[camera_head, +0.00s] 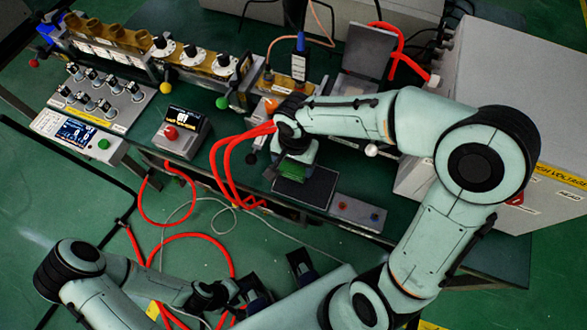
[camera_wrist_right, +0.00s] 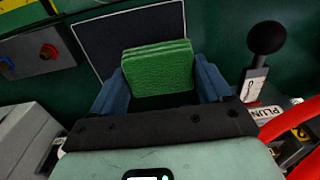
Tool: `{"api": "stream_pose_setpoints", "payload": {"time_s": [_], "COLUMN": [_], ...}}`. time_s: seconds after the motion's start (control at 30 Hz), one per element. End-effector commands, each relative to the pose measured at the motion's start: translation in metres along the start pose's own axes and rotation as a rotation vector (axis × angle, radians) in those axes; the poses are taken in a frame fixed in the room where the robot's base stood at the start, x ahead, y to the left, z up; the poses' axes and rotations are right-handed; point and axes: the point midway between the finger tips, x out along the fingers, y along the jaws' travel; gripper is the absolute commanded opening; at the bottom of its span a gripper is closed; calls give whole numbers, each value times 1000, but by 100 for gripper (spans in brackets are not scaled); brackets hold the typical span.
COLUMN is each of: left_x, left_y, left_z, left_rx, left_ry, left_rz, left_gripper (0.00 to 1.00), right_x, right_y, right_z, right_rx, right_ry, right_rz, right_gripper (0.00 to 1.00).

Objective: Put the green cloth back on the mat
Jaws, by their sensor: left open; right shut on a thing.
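The green cloth (camera_head: 293,171) is a small, thick, folded, textured pad. It also shows in the right wrist view (camera_wrist_right: 158,68), between the blue fingers of my right gripper (camera_wrist_right: 160,85). My right gripper (camera_head: 296,163) is shut on it and points down at the mat's upper left part. The mat (camera_head: 312,192) is a dark rectangle with a pale border, also in the right wrist view (camera_wrist_right: 106,42). The cloth overlaps the mat in both views; I cannot tell whether it touches. My left gripper (camera_head: 278,277) is open and empty, low in the head view.
A grey button box (camera_head: 357,213) stands right of the mat. A black-knobbed lever (camera_wrist_right: 262,55) stands close to my right gripper. Red cables (camera_head: 228,165) loop left of it. A large grey high-voltage cabinet (camera_head: 530,100) is at right. Panels with knobs (camera_head: 98,95) fill the left.

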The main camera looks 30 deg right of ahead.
Motion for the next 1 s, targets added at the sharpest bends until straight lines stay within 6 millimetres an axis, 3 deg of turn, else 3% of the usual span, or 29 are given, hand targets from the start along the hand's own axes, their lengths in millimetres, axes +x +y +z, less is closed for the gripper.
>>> {"api": "stream_pose_setpoints", "payload": {"time_s": [0.3, 0.7, 0.73, 0.8, 1.0], "left_x": [7, 10, 10, 9, 9], "left_y": [-2, -3, -3, -3, -3], "left_z": [0, -1, -1, -1, -1], "left_rx": [-1, -1, 0, 0, 0], "left_ry": [-2, 0, 1, 1, 1], "left_rz": [-1, 0, 0, 0, 0], "left_gripper": [46, 46, 46, 46, 46], "right_x": [42, 46, 47, 46, 45], "right_y": [2, 2, 2, 2, 2], "right_z": [1, 1, 1, 1, 1], "right_rx": [0, 0, 0, 0, 0], "right_ry": [-2, -1, -1, -1, -1], "right_rz": [3, 0, 0, 0, 0], "right_gripper": [34, 34, 82, 100, 100]}}
